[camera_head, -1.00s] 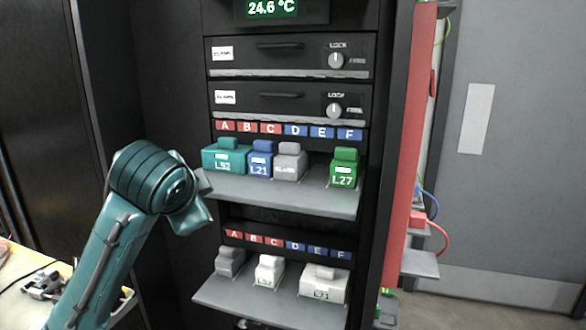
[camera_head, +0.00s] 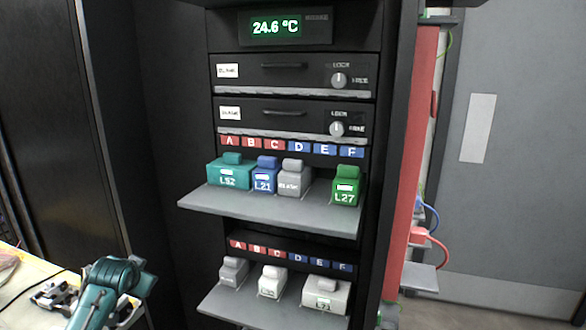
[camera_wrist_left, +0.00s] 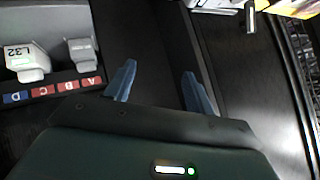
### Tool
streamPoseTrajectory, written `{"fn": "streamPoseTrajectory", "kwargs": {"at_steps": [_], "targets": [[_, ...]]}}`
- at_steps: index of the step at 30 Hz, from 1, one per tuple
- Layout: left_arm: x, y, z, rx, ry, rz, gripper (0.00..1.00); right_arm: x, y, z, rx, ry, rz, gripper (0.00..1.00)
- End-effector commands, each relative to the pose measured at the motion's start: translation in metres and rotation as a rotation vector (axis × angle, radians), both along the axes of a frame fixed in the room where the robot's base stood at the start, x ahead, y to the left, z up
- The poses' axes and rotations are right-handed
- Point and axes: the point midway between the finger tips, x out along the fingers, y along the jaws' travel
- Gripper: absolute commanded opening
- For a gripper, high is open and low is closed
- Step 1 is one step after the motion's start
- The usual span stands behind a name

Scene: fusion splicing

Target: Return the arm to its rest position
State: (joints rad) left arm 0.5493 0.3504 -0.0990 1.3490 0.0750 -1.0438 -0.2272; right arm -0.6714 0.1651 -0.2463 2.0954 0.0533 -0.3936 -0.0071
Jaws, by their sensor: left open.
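My left arm (camera_head: 105,288) shows as a teal link low at the left of the head view, beside the rack and in front of the bench. Dark panels lie behind the fingers, and the lower shelf's modules are off to the left. My right gripper is in neither view.
The rack's upper shelf (camera_head: 290,215) holds the L52, L21, blank and L27 modules. A lower shelf (camera_head: 225,306) holds several grey and white modules. A bench (camera_head: 25,266) with small devices stands at the left. A red panel (camera_head: 412,140) edges the rack's right side.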

Motion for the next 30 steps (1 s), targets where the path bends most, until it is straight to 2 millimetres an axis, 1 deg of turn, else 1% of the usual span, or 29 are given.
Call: {"fn": "streamPoseTrajectory", "kwargs": {"at_steps": [1, 3, 6, 11, 12, 13, 15, 17, 18, 20, 21, 23, 24, 26, 27, 29, 30], "targets": [[0.012, -0.002, 0.015, -0.010, -0.105, -0.005, 0.54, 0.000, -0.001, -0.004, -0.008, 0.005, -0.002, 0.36], [0.025, -0.006, 0.035, -0.027, -0.238, -0.016, 0.54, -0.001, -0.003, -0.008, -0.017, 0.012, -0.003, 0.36], [0.038, -0.012, 0.063, -0.052, -0.406, -0.039, 0.54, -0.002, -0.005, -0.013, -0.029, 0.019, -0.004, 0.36], [0.049, -0.023, 0.105, -0.099, -0.637, -0.088, 0.54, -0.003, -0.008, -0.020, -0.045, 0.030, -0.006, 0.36], [0.047, -0.028, 0.104, -0.110, -0.665, -0.103, 0.54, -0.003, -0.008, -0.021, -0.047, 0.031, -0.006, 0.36], [0.039, -0.035, 0.086, -0.115, -0.635, -0.111, 0.54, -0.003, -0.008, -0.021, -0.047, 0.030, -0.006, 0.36], [0.024, -0.050, 0.060, -0.127, -0.600, -0.131, 0.54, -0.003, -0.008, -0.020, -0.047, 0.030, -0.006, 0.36], [0.011, -0.062, 0.039, -0.139, -0.572, -0.146, 0.54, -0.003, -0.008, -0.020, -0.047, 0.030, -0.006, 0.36], [0.000, -0.070, 0.024, -0.148, -0.552, -0.156, 0.54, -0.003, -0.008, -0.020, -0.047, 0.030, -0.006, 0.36], [-0.017, -0.083, 0.001, -0.165, -0.518, -0.171, 0.54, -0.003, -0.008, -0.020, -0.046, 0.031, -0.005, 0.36], [-0.031, -0.093, -0.015, -0.178, -0.495, -0.183, 0.54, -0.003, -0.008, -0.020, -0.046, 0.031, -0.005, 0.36], [-0.056, -0.110, -0.041, -0.201, -0.455, -0.200, 0.54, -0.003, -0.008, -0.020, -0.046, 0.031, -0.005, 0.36], [-0.074, -0.121, -0.057, -0.219, -0.428, -0.211, 0.54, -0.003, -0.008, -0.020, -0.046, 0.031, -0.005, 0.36], [-0.107, -0.139, -0.082, -0.251, -0.381, -0.224, 0.54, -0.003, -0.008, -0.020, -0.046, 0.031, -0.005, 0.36], [-0.131, -0.151, -0.098, -0.275, -0.350, -0.234, 0.54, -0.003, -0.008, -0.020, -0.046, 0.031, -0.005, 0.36], [-0.168, -0.170, -0.117, -0.313, -0.302, -0.244, 0.54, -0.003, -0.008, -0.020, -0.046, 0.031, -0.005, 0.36], [-0.193, -0.181, -0.128, -0.338, -0.273, -0.247, 0.54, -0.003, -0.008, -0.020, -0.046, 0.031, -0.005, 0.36]]}}
